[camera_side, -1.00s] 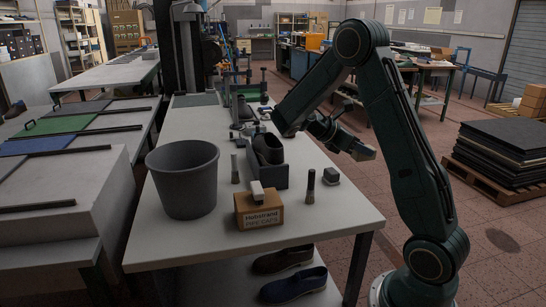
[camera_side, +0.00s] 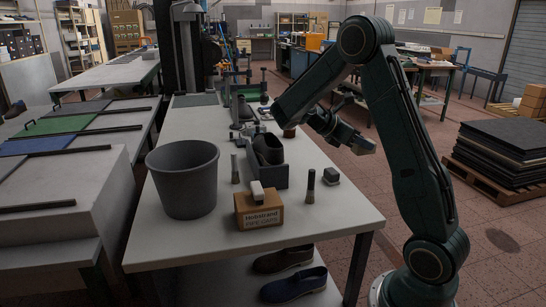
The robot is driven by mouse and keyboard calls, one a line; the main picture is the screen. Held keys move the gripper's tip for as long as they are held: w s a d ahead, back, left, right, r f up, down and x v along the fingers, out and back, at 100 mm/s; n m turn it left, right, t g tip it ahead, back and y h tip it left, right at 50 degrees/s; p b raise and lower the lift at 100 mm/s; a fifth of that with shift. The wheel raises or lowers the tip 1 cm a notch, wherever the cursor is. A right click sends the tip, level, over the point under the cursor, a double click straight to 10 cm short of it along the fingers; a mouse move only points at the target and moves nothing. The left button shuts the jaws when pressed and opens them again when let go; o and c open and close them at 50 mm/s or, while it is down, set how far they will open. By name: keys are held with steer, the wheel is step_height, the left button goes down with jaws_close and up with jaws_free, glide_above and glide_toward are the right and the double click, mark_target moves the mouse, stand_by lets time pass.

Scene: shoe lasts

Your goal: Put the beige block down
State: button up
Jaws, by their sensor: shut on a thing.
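My gripper (camera_side: 358,141) is at the end of the arm, to the right of the work table and above its right edge in the picture. The fingers are small and dark here, so the exact grip is hard to make out. The block is held in the air, apart from the table top (camera_side: 320,215).
A grey bin (camera_side: 183,180), a cardboard box (camera_side: 258,210) with a pale block (camera_side: 257,191) on it, a dark holder with a shoe last (camera_side: 268,150), brushes (camera_side: 311,186) and a small dark block (camera_side: 331,176) stand on the table. The front right table top is clear.

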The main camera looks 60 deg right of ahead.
steer(key=w+d+n+t+h, duration=0.1)
steer(key=w+d+n+t, duration=0.5)
steer(key=w+d, duration=0.3)
steer(key=w+d+n+t+h, duration=0.1)
steer(key=w+d+n+t, duration=0.6)
steer(key=w+d, duration=0.3)
steer(key=shift+w+r+h, duration=0.2)
steer(key=shift+w+h, duration=0.1)
steer(key=shift+w, duration=1.95)
steer(key=shift+d, duration=0.1)
step_height(320, 180, down, 20)
steer(key=shift+f, duration=0.1)
steer(key=o, duration=1.1)
steer(key=shift+c, duration=0.2)
